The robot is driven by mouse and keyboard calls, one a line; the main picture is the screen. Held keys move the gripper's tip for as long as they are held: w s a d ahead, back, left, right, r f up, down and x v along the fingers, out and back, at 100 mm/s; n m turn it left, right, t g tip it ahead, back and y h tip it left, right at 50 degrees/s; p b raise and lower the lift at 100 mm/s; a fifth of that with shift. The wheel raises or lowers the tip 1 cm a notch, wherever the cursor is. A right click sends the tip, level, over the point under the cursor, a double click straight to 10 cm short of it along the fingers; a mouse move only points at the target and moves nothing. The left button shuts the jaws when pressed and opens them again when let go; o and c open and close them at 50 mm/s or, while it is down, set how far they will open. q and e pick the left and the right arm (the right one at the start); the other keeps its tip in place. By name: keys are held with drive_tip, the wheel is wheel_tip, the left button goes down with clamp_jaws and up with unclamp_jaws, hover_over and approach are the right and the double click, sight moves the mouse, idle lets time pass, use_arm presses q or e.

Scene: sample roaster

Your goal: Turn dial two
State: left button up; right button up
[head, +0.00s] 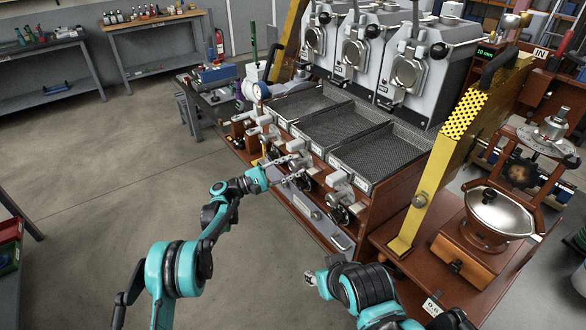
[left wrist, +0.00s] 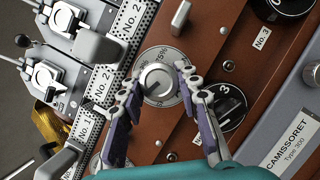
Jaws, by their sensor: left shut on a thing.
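A silver round dial (left wrist: 155,84) with a percent scale ring sits on the brown front panel in the left wrist view, near "No. 2" labels. My left gripper (left wrist: 158,86) has a finger on either side of the dial's knob and is shut on it. In the head view my left gripper (head: 290,161) reaches the roaster's front panel, and I cannot make out the dial there. My right gripper (head: 318,282) is low in the head view, away from the panel; its fingers are too unclear to judge.
A black dial (left wrist: 230,106) sits close right of the silver dial, and a "No. 3" label (left wrist: 262,38) is above it. Mesh cooling trays (head: 375,155) stand behind the panel. A yellow upright (head: 430,190) stands to the right. Open floor (head: 90,170) lies left.

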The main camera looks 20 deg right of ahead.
use_arm(q)
drive_tip(key=n+t, duration=0.1)
drive_tip(key=n, duration=0.2)
drive_tip(key=n+t+h+b, duration=0.1)
drive_tip(key=n+t, duration=0.1)
drive_tip(key=n, duration=0.2)
drive_tip(key=shift+s+f, duration=0.1)
drive_tip(key=shift+f, duration=0.05)
drive_tip(key=shift+n+t+y, duration=0.2)
drive_tip(key=shift+n+t, duration=0.75)
drive_tip(key=shift+n, duration=0.8)
drive_tip(key=shift+n+t+y, duration=0.2)
drive_tip(key=shift+n+t, duration=0.75)
drive_tip(key=shift+n, duration=0.8)
drive_tip(key=o, duration=1.2)
drive_tip(key=v, duration=1.2)
drive_tip(key=shift+d, duration=0.1)
